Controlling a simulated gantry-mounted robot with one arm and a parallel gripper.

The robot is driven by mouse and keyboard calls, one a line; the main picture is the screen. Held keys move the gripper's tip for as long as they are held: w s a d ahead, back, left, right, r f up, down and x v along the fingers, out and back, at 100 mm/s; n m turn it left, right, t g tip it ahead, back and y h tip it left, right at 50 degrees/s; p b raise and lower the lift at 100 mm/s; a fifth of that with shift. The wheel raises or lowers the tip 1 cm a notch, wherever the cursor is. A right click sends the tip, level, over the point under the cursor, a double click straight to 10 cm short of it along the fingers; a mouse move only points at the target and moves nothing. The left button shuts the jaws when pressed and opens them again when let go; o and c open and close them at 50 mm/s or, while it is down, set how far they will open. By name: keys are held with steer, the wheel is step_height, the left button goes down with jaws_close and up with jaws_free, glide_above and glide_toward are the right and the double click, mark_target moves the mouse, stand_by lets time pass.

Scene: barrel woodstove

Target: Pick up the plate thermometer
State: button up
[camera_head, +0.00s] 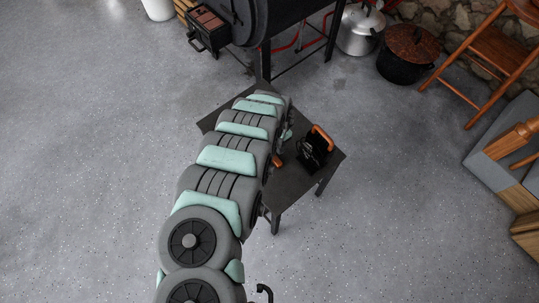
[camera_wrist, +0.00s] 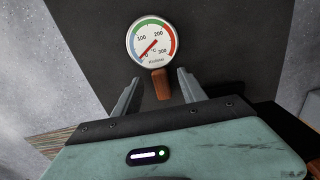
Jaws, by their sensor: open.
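The plate thermometer (camera_wrist: 153,44) is a round white dial with green and red arcs and a brown handle (camera_wrist: 160,84). In the wrist view it lies on a dark table top, dial away from me and handle toward me. My gripper (camera_wrist: 157,85) is open, with one finger on each side of the handle in the picture. I cannot tell how high the fingers are above the table. In the head view my arm covers most of the table's left part, and the thermometer's dial is hidden; a small brown bit (camera_head: 277,161) beside the arm may be its handle.
The small dark table (camera_head: 296,187) also bears a black item with an orange handle (camera_head: 315,149), right of my arm. Behind stand the black barrel stove (camera_head: 275,18), a silver pot (camera_head: 360,30) and a dark lidded pot (camera_head: 407,58). Wooden chairs are at right. The floor at left is clear.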

steer(key=shift+f, duration=0.95)
steer(key=shift+r, duration=0.1)
jaws_close()
